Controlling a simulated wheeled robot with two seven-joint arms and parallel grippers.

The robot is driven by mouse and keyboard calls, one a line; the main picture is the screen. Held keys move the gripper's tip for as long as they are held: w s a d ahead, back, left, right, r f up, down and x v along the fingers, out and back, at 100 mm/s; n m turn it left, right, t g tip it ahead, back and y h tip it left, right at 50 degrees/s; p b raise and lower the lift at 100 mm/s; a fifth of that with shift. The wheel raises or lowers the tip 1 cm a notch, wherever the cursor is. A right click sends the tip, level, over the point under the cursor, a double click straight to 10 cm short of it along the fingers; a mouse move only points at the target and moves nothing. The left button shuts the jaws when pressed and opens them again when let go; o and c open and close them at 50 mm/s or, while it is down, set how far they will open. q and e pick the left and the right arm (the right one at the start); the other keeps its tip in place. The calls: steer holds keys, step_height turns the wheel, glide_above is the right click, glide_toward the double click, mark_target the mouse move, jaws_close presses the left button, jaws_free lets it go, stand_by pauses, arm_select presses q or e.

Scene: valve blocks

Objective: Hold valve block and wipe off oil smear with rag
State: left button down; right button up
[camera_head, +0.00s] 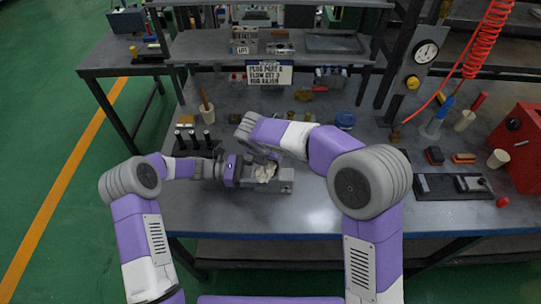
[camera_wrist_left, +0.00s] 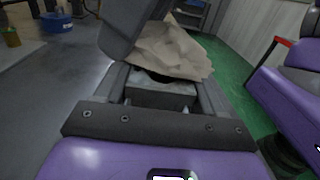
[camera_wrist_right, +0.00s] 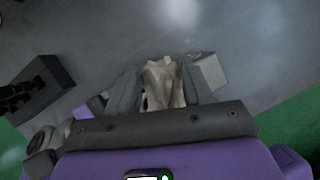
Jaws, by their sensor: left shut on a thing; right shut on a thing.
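The grey metal valve block (camera_head: 286,187) sits at the front middle of the workbench. My left gripper (camera_head: 246,175) is shut on its left end. In the left wrist view the block (camera_wrist_left: 160,96) lies between the two fingers. A crumpled beige rag (camera_head: 264,173) is on top of the block. My right gripper (camera_wrist_right: 163,85) is shut on the rag, which shows bunched between its fingers in the right wrist view (camera_wrist_right: 162,80). The block's right end (camera_wrist_right: 211,70) shows beside the rag there. The rag hides much of the block's top, and I cannot see an oil smear.
A black holder (camera_head: 195,140) with upright pieces stands left of the block. A cup with a brush (camera_head: 207,114) is behind it. A blue container (camera_head: 345,119) and a sign (camera_head: 269,73) are farther back. A red box (camera_head: 520,145) is at far right. The bench's front edge is near.

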steer(key=shift+a+r, duration=0.1)
steer(key=shift+r, duration=3.4)
arm_select(q)
steer(key=shift+c, duration=0.2)
jaws_free()
steer(key=a, duration=1.2)
steer(key=shift+w, duration=0.35)
